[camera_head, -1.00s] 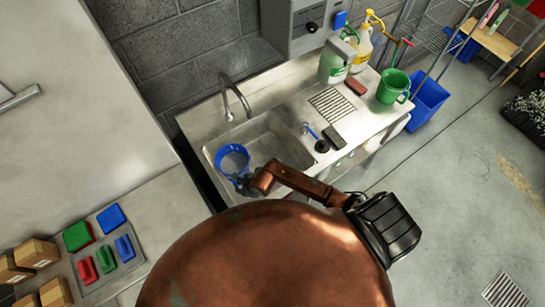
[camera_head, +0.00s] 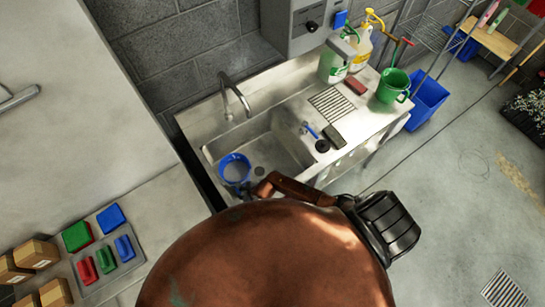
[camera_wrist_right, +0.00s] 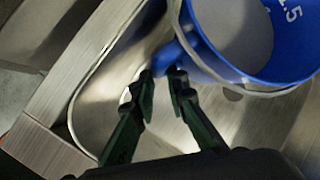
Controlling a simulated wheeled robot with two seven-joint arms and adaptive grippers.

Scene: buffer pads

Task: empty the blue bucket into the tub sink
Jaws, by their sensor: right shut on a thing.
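The blue bucket (camera_head: 232,183) is at the left end of the steel tub sink (camera_head: 284,150), its opening facing up in the head view. A grey surface shows inside it; whether this is liquid or the bottom I cannot tell. In the right wrist view the bucket (camera_wrist_right: 212,62) has white marks on its inner wall. My right gripper (camera_head: 257,190) is at the bucket's near right side. In the wrist view its fingertips (camera_wrist_right: 163,79) are closed on a blue part at the bucket's side. Whether the bucket touches the sink floor is unclear. My left gripper is out of view.
A faucet (camera_head: 233,97) rises behind the sink's left part. A tray (camera_head: 101,285) with coloured pads lies on the left table.

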